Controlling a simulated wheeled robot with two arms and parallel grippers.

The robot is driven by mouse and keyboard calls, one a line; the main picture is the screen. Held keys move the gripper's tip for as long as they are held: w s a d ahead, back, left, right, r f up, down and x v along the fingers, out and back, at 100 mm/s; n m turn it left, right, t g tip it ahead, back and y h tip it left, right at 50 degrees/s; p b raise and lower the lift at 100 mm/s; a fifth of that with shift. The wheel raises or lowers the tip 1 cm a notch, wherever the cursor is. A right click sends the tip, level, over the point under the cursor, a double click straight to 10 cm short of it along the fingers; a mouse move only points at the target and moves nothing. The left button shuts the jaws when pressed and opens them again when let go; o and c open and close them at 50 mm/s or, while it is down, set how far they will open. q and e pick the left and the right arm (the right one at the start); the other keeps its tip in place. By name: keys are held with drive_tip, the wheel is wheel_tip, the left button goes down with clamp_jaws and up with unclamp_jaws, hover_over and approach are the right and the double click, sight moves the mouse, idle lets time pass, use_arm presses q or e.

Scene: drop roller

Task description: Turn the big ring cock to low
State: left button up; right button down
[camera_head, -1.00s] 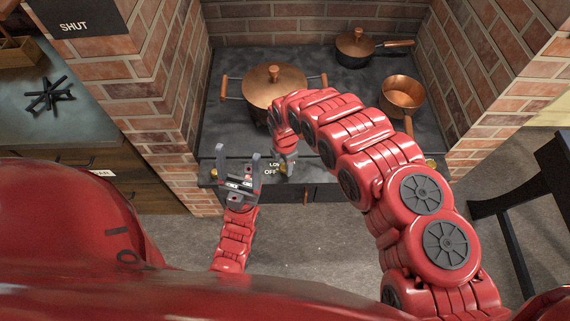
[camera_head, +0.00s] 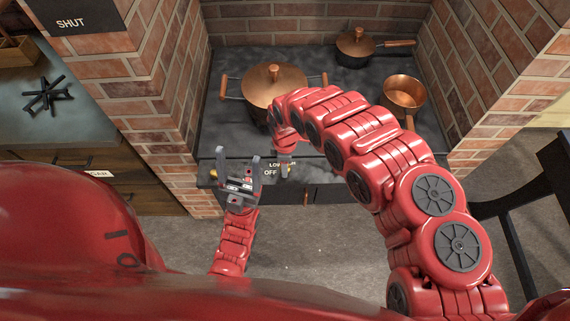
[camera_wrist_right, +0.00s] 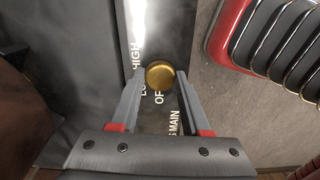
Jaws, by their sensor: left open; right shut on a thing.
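The big ring cock is a round brass knob (camera_wrist_right: 160,75) on the dark front panel, seen in the right wrist view. The words HIGH, OFF and part of LOW show beside it, and MAIN shows lower down. My right gripper (camera_wrist_right: 156,90) is shut on the knob, one finger on each side. In the head view my right gripper (camera_head: 284,168) is small and partly hidden by its own wrist, next to the LOW and OFF lettering. The knob's pointing direction cannot be told. My left gripper (camera_head: 238,168) is open and empty in front of the panel, left of the right one.
A large lidded copper pot (camera_head: 275,88) stands on the dark stove top (camera_head: 228,125) behind my grippers. A dark lidded pan (camera_head: 356,50) and an open copper pan (camera_head: 402,94) stand farther right. Brick walls (camera_head: 155,80) flank the stove. A dark stool (camera_head: 515,205) is at the right.

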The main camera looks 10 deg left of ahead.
idle(0.4)
drive_tip(key=shift+c, duration=1.8)
unclamp_jaws()
drive_tip(key=shift+r, duration=0.1)
wheel_tip(320, 180, up, 8)
drive_tip(key=shift+w+r, duration=0.1)
drive_tip(key=shift+w, duration=0.05)
wheel_tip(320, 180, up, 9)
drive_tip(key=p, duration=0.7)
